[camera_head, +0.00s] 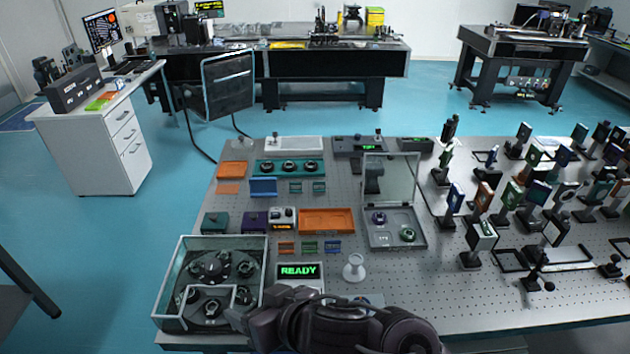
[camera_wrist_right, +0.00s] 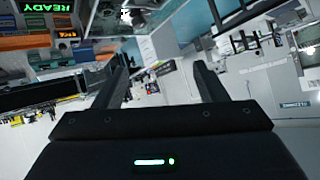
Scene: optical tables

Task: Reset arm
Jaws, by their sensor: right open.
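My right arm comes in at the bottom of the head view, over the front edge of the near optical table (camera_head: 470,305). My right gripper (camera_head: 236,317) points left, in front of the clear-walled box (camera_head: 168,285) with dark round parts inside. In the right wrist view the right gripper (camera_wrist_right: 162,72) shows two dark fingers spread apart with nothing between them. My left gripper is in neither view.
A READY display (camera_head: 298,271) and a white pedestal (camera_head: 354,267) stand just behind my right arm. An orange tray (camera_head: 327,212) and an open-lidded case (camera_head: 394,242) lie beyond. Several optics mounts crowd the table's right side. Blue floor (camera_head: 120,240) is clear at left.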

